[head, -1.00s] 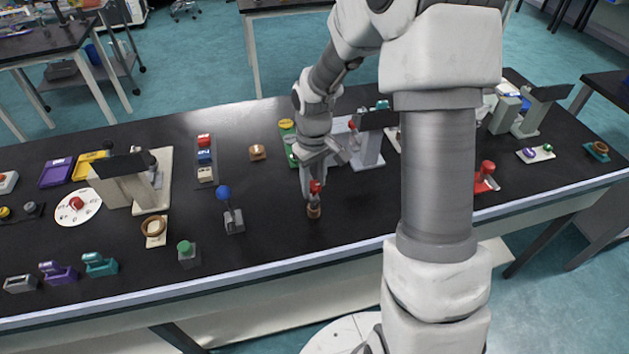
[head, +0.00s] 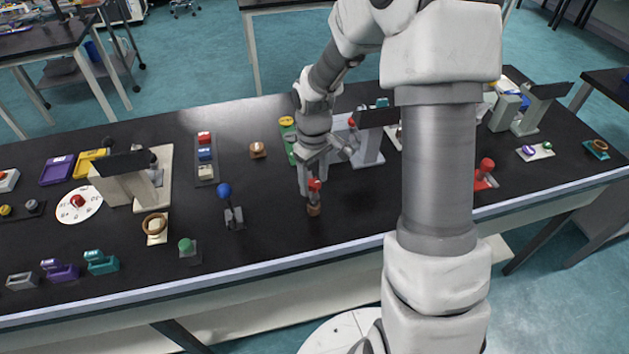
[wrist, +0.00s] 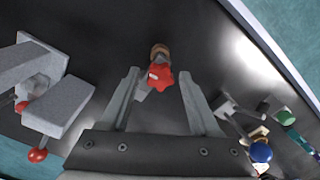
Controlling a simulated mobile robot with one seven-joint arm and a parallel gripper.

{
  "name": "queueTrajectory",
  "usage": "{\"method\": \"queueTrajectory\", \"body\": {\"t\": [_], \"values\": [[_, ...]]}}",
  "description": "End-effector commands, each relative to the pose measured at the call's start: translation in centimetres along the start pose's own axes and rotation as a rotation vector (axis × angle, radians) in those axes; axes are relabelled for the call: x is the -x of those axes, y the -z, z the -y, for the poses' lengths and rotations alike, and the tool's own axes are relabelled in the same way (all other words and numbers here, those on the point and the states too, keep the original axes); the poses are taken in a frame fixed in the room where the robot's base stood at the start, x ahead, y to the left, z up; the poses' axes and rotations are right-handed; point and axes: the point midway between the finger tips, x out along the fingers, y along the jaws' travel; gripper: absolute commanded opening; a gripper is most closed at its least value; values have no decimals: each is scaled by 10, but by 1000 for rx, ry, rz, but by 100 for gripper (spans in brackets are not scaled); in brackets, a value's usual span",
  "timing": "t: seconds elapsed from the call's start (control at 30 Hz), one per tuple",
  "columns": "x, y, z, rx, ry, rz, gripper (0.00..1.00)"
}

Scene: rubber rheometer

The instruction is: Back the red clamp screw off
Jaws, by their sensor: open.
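The red clamp screw (head: 315,185) has a lobed red knob and stands on a small brown base (head: 314,209) near the front of the black bench. In the wrist view the red knob (wrist: 160,77) shows between and a little beyond the fingertips, with the brown base (wrist: 160,52) behind it. My gripper (head: 309,185) points down right beside the screw, and part of it overlaps the screw in the head view. In the wrist view my gripper (wrist: 160,85) is open, one finger on each side of the knob, with gaps visible on both sides.
A blue-knobbed lever (head: 225,191) and a green button block (head: 186,246) stand to the left. A grey press (head: 368,145) stands behind on the right, and a red-knobbed device (head: 485,175) farther right. Bare bench lies in front of the screw.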

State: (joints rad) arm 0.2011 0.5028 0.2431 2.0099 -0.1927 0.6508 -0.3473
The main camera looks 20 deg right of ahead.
Motion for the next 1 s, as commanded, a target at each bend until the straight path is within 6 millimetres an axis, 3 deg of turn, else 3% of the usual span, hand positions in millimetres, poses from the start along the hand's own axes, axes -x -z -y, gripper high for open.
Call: {"method": "queueTrajectory", "body": {"t": [0.2, 1.0], "values": [[-2, 0, 0, -262, -1, -1, 63], [0, 0, 0, -900, -1, 0, 63]]}}
